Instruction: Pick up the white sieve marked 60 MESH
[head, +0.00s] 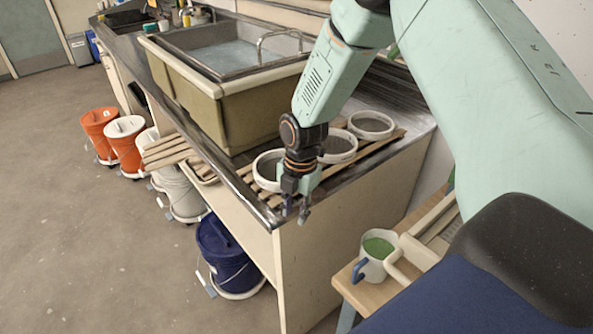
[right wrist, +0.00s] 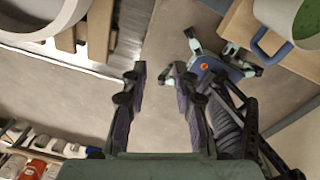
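Three white round sieves with dark mesh sit on a slatted wooden rack at the near end of the counter: a left one (head: 262,181), a middle one (head: 338,158) and a right one (head: 372,135). The middle one has dark marking on its side, but I cannot read any mesh number. My right gripper (head: 296,208) points down just off the counter's front edge, in front of the left sieve, partly covering it. In the right wrist view my right gripper (right wrist: 158,74) is open with nothing between its fingers. A white rim (right wrist: 38,30) shows there at top left. My left gripper is not seen.
A large tan sink (head: 232,110) stands behind the rack (head: 272,200). Orange, white and blue buckets (head: 228,255) stand on the floor left of the counter. A jug of green glaze (head: 375,262) is on a low wooden stand at right.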

